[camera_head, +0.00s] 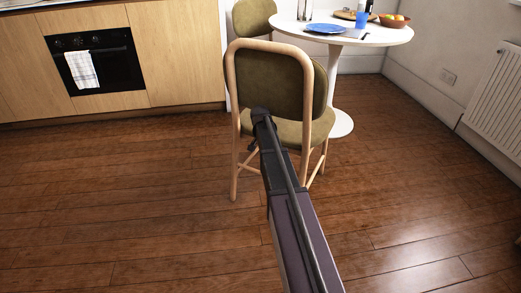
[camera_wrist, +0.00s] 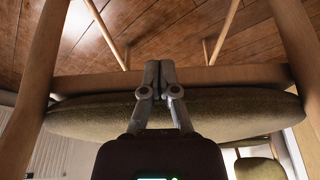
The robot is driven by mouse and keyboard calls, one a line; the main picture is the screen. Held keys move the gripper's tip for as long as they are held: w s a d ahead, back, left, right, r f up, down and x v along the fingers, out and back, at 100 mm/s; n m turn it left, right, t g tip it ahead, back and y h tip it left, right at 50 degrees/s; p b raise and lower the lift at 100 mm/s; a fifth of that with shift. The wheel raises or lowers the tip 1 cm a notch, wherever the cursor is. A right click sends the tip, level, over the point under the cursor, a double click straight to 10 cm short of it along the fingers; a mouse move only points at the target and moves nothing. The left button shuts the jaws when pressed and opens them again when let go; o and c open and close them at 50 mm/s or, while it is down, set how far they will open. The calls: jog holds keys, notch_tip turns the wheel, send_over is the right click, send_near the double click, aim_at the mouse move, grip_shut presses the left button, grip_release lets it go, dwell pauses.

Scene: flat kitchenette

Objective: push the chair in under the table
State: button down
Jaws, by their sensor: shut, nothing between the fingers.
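The chair (camera_head: 290,80) has a pale wood frame and olive upholstery and stands upright in the middle of the head view, its back towards me. The round white table (camera_head: 385,36) is just beyond it, with the chair's backrest overlapping its near left edge in the picture. My gripper (camera_head: 254,144) is low behind the chair's back, partly hidden by my arm. In the wrist view, the two fingers of my gripper (camera_wrist: 160,75) are together and empty, in front of the chair's olive seat and wood rail (camera_wrist: 225,76). I cannot tell whether they touch.
A second olive chair (camera_head: 254,18) stands left of the table. On the table are a blue plate (camera_head: 325,28), a blue cup (camera_head: 361,20) and a fruit bowl (camera_head: 394,20). Wooden cabinets with an oven (camera_head: 97,60) line the left. A radiator (camera_head: 497,85) is at right. The surrounding floor is clear.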

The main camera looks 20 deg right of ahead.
jog(key=shift+w+d, duration=0.2)
jog(key=shift+d, duration=0.05)
jog(key=w+d, duration=0.4)
jog(key=d, duration=0.2)
jog(key=w+d, duration=0.5)
jog(key=d, duration=0.2)
jog(key=w+d, duration=0.5)
jog(key=d, duration=0.1)
jog(key=shift+d, duration=0.3)
jog(key=shift+s, duration=0.1)
jog(key=shift+s+a, duration=0.5)
jog(key=shift+a, duration=0.2)
jog(key=shift+s+a+r+p, duration=0.2)
jog(key=shift+s+a, duration=0.2)
jog(key=shift+a, duration=0.2)
jog(key=shift+s+a+r+p, duration=0.15)
jog(key=shift+s+a, duration=0.25)
jog(key=shift+a, duration=0.15)
jog(key=p+v, duration=0.9)
jog(key=shift+r, duration=0.1)
